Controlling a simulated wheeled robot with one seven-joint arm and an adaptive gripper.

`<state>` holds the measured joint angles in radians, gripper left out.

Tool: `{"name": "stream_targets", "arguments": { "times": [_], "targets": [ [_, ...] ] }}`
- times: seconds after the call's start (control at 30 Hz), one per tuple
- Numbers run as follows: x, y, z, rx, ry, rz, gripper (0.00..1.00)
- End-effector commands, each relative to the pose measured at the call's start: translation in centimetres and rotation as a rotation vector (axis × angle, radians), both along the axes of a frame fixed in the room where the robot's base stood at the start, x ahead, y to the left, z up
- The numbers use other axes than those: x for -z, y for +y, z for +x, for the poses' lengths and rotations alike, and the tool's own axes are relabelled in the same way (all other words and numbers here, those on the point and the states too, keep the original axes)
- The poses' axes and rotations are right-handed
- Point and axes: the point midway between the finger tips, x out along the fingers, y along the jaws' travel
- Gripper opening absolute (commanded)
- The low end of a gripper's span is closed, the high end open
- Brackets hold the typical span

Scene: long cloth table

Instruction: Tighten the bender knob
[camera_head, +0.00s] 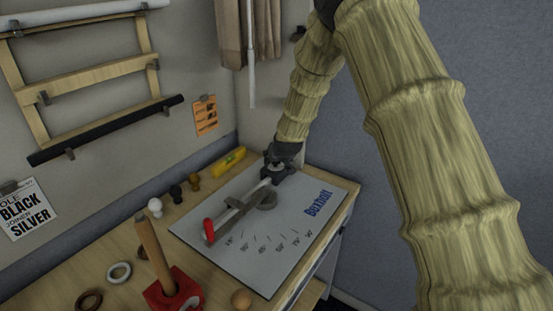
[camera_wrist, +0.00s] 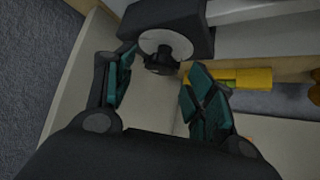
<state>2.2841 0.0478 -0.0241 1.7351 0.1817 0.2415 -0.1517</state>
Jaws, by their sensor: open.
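The bender sits on a white plate (camera_head: 235,252) printed with angle marks, on the table. It has a long grey lever with a red grip (camera_head: 208,231) and a round grey hub (camera_head: 266,199). A dark block (camera_head: 277,178) stands at its far end. My gripper (camera_head: 284,153) is over this block, pointing down. In the wrist view, my gripper (camera_wrist: 162,64) is open, its teal-padded fingers either side of a small dark part beside a pale round disc (camera_wrist: 166,43) on a dark block. I cannot tell which part is the knob, or whether the fingers touch it.
A yellow level (camera_head: 229,162) lies by the wall, also in the wrist view (camera_wrist: 245,78). Several small knobs (camera_head: 176,193) stand left of the plate. A red block (camera_head: 174,288) with a wooden handle and rings are at the front. Walls rise close behind.

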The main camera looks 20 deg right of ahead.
Motion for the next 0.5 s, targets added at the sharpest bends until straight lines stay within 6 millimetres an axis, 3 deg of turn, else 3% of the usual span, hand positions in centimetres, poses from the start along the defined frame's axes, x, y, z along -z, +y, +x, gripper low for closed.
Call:
{"name": "stream_targets", "arguments": {
  "times": [0.5],
  "targets": [
    [-5.6, 0.5, -5.4, 0.0, -0.003, 0.0, 0.55]
  ]
}}
